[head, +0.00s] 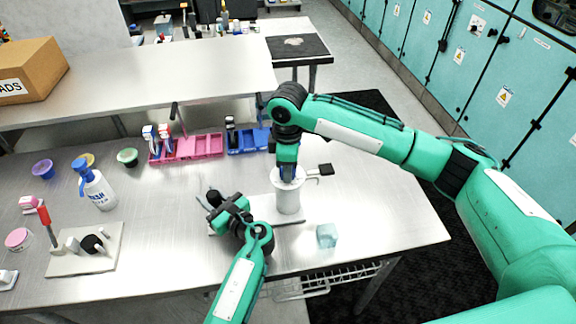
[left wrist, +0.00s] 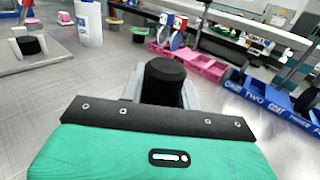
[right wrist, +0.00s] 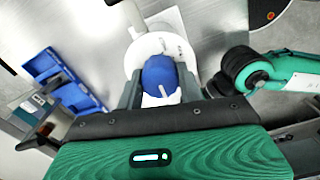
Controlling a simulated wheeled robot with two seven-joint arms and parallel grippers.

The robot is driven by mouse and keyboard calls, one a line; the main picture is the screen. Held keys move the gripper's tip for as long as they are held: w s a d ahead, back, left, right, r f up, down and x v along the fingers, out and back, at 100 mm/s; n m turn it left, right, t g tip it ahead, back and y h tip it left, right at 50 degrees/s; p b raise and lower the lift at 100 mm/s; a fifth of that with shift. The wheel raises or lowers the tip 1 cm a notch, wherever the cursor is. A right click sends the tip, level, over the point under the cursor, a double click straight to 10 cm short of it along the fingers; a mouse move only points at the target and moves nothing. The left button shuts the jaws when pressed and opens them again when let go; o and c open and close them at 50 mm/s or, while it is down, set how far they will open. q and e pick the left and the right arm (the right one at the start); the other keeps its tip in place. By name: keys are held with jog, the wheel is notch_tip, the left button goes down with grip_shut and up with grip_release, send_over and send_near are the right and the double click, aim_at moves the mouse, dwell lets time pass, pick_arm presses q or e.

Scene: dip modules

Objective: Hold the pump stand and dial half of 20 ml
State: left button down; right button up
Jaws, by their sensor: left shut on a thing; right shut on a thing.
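The pump stand has a pale base plate (head: 290,222) and an upright white cylinder (head: 288,203) on the table. A blue dial (right wrist: 158,72) with a white pointer mark sits on the cylinder's round white top (right wrist: 187,48). My right gripper (head: 288,176) reaches down from above and is shut on the dial; it also shows in the right wrist view (right wrist: 160,92). My left gripper (head: 214,200) is low at the left end of the stand, shut on a black round post (left wrist: 164,82). The arm hides much of the plate. The scale cannot be read.
A second stand (head: 75,262) with a red handle is at front left, near a white bottle (head: 97,192). Pink (head: 195,147) and blue (head: 247,141) trays lie behind. A clear cube (head: 327,235) is near the front edge. A cardboard box (head: 35,68) is on the back shelf.

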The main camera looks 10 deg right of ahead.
jog(key=shift+m, duration=0.5)
jog(key=o, duration=1)
notch_tip(320, 180, up, 12)
pick_arm(q)
jog(key=c, duration=0.9)
grip_release()
jog(key=shift+c, duration=0.2)
jog(key=shift+r, duration=0.1)
pick_arm(e)
jog(key=shift+r, duration=0.1)
